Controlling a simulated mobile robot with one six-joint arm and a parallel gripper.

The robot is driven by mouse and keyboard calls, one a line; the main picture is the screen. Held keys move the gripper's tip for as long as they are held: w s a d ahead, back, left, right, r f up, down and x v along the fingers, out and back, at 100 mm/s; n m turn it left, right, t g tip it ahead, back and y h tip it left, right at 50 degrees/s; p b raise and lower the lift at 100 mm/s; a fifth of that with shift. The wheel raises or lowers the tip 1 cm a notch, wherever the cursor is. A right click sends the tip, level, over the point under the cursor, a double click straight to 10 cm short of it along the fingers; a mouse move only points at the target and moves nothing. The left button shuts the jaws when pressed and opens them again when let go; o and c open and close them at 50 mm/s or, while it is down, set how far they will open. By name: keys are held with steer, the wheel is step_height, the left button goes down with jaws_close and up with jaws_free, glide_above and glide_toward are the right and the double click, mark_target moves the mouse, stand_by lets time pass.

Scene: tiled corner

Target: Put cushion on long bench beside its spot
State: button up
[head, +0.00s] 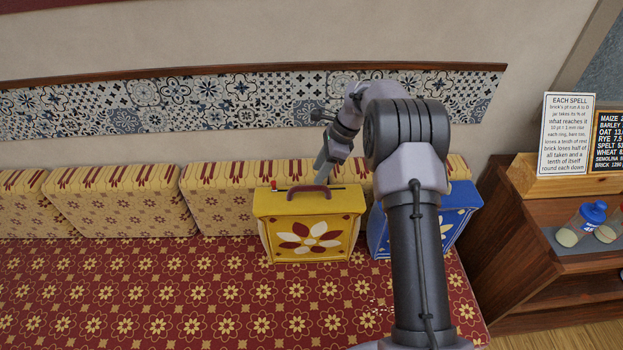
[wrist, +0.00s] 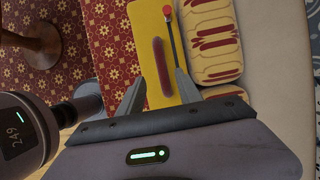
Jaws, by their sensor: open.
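The long bench (head: 200,300) has a red seat with yellow flowers. Several yellow-and-red patterned cushions (head: 110,200) lean in a row along the wall at its back; two show in the wrist view (wrist: 212,45). A yellow case (head: 310,238) with a flower front and a red-brown handle stands upright on the seat in front of the right-hand cushions. My gripper (head: 321,177) is open above and behind this case. In the wrist view my gripper's jaws (wrist: 159,80) are spread on either side of the case's handle end (wrist: 161,70), and hold nothing. Contact cannot be told.
A blue case (head: 462,205) stands right of the yellow one, partly hidden by my arm. A wooden shelf (head: 520,220) with jars and signs is at the right. A round wooden stool or table (wrist: 35,42) shows in the wrist view. The seat's left side is clear.

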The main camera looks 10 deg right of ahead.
steer(key=s+a+r+n, duration=0.1)
steer(key=s+r+n, duration=0.1)
steer(key=r, duration=0.5)
steer(key=s+a+r+n, duration=0.1)
steer(key=s+r, duration=0.2)
steer(key=r, duration=0.4)
steer(key=s+a+r+n+t+h, duration=0.2)
steer(key=s+a+r+n, duration=0.25)
steer(key=s+r, duration=0.6)
steer(key=s+a+f+n+t, duration=0.1)
steer(key=s+n, duration=0.3)
steer(key=s, duration=0.7)
steer(key=s+a+n+t, duration=0.1)
steer(key=s+n, duration=0.3)
steer(key=s, duration=0.7)
steer(key=shift+f+t+p, duration=0.3)
steer(key=shift+f+t, duration=0.1)
